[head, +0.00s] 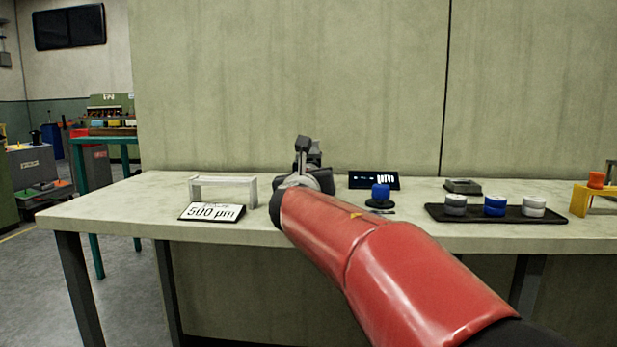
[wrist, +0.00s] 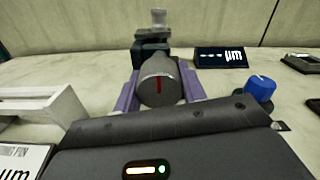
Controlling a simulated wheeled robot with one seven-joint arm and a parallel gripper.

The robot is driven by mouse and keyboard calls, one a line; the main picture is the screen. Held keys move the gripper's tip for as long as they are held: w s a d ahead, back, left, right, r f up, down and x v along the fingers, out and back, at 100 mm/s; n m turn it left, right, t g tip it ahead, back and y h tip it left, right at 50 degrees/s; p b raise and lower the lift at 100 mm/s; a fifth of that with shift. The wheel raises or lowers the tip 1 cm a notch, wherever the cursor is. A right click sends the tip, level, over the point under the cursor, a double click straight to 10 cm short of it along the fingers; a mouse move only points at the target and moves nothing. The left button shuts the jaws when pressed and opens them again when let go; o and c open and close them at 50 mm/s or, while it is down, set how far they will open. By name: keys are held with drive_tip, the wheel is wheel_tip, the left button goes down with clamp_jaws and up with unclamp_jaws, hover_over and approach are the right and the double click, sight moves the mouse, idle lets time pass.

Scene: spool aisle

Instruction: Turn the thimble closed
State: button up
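My gripper (wrist: 160,88) has one purple finger on each side of the thimble. I see no gap between the fingers and its sides, so it looks shut on it. In the head view the device (head: 308,150) shows beyond my red arm; the thimble and fingers are hidden there.
A small display (head: 374,180) reads dashes and µm. A blue knob (head: 380,191) stands right of the device. A tray (head: 470,213) holds three spools farther right. A grey bracket (head: 223,184) and a "500 µm" card (head: 212,212) lie left.

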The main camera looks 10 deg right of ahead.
drive_tip(key=c, duration=0.4)
drive_tip(key=shift+o, duration=0.2)
drive_tip(key=m+b, duration=0.3)
drive_tip(key=m, duration=0.1)
drive_tip(key=shift+f, duration=0.2)
drive_tip(key=m+b, duration=0.4)
drive_tip(key=m, duration=0.2)
drive_tip(key=shift+a+r+m, duration=0.1)
drive_tip(key=shift+m, duration=0.3)
drive_tip(key=m, duration=0.6)
drive_tip(key=shift+r, duration=0.15)
drive_tip(key=m, duration=0.6)
drive_tip(key=shift+m, duration=0.4)
